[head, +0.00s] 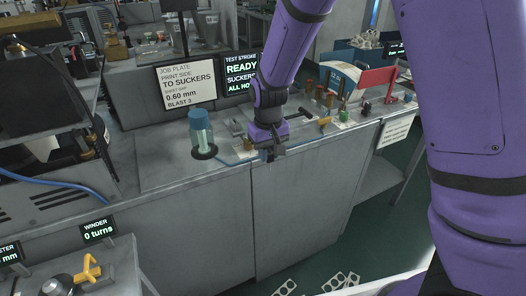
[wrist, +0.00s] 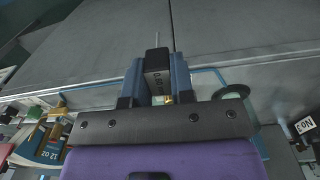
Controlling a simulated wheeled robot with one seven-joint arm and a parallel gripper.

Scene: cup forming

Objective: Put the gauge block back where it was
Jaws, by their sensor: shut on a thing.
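My gripper (head: 268,153) is at the front edge of the grey bench (head: 165,177), pointing down. The lettering is too small to read surely. In the head view the block is hard to make out at the gripper. Which spot it came from cannot be told.
A blue-capped cylinder (head: 199,120) stands on a dark round base left of my gripper. Behind are a job plate sign (head: 186,85) and a "READY" screen (head: 241,75). Several small tools and a red panel (head: 377,82) are to the right. A blue hose runs along the bench front.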

